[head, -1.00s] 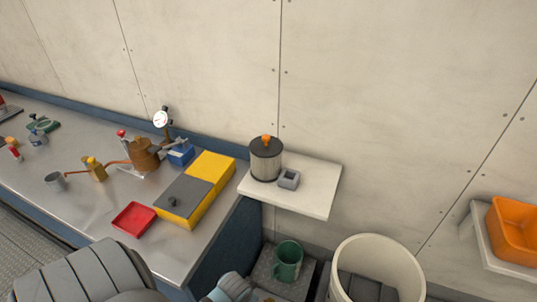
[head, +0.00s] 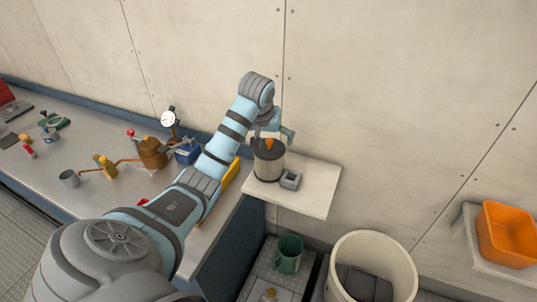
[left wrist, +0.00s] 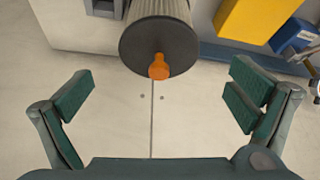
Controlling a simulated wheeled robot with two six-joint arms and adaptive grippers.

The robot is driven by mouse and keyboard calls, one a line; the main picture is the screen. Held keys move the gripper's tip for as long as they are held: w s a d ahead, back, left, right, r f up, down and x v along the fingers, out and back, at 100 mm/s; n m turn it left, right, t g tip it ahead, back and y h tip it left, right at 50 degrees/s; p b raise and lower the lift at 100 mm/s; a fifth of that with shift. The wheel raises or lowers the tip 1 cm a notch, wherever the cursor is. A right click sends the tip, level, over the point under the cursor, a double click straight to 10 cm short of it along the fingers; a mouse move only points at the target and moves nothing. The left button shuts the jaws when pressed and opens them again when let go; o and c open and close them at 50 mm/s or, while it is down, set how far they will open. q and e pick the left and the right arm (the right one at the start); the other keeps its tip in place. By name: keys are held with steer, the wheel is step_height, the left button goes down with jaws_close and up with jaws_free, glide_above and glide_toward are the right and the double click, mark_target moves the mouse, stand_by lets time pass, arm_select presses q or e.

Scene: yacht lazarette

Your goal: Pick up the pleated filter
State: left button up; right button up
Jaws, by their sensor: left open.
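The pleated filter (head: 268,162) is a grey cylinder with a dark cap and an orange knob on top. It stands upright on the white wall shelf (head: 315,190). In the left wrist view the filter (left wrist: 160,40) shows at the top middle, its orange knob toward the gripper. My left gripper (head: 272,132) is at the filter's top in the head view. In the left wrist view its two green-padded fingers (left wrist: 158,98) are spread wide, with nothing between the pads. Whether any finger touches the filter is unclear in the head view. My right gripper is not in view.
A small grey block with a recess (head: 291,180) sits right beside the filter. The yellow box (head: 231,174) is partly behind my left arm on the bench. A white bin (head: 372,250) and green mug (head: 289,254) are below the shelf. An orange bin (head: 508,234) is at right.

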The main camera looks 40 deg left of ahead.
mark_target(270, 153)
arm_select(q)
steer(key=x, duration=1.1)
steer(key=shift+w+p, duration=0.15)
steer(key=shift+p, duration=0.15)
steer(key=c, duration=1.1)
steer(key=shift+r, duration=0.1)
